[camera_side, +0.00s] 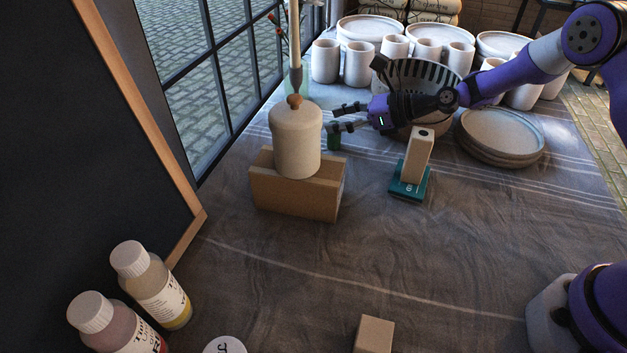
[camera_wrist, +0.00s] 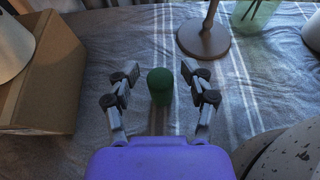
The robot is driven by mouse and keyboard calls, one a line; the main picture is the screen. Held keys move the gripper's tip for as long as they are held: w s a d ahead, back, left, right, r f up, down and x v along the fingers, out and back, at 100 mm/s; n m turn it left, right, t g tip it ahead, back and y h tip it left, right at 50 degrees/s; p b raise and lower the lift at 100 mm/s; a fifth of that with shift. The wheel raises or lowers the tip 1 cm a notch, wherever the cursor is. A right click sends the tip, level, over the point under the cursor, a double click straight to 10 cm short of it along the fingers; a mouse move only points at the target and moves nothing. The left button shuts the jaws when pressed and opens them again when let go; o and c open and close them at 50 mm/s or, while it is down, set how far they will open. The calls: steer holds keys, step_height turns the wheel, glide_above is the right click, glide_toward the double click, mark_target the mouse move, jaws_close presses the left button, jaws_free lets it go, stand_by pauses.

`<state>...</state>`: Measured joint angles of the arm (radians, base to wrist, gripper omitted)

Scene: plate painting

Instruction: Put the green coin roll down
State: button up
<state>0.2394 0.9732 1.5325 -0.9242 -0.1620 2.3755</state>
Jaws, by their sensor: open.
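The green coin roll (camera_wrist: 160,86) stands upright on the cloth in the wrist view, between the fingers of my gripper (camera_wrist: 160,88). There is a visible gap on both sides of it, so my gripper is open around it. In the side view my gripper (camera_side: 340,118) reaches left, low over the table behind the lidded jar. The green coin roll (camera_side: 334,138) shows there as a small dark green shape by the fingertips, partly hidden by a finger.
A lidded jar (camera_side: 297,142) stands on a cardboard box (camera_side: 297,195) close left of my gripper. A wooden block (camera_side: 417,155) on a teal base (camera_side: 409,189) stands in front. A striped bowl (camera_side: 425,75) and stacked plates (camera_side: 502,133) are behind and right. The front cloth is mostly clear.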

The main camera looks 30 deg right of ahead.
step_height(320, 180, up, 6)
steer(key=shift+f, duration=0.15)
steer(key=s+d+r+n+g+h, duration=0.2)
steer(key=s+r+n+h, duration=0.4)
steer(key=s+n, duration=0.65)
steer(key=s+d+r+n+g+h, duration=0.1)
steer(key=s+d+n+h, duration=0.2)
steer(key=s+n, duration=1.1)
steer(key=s+d, duration=0.2)
steer(key=d, duration=0.1)
steer(key=shift+g, duration=0.4)
steer(key=shift+r+n, duration=0.1)
steer(key=shift+n, duration=0.15)
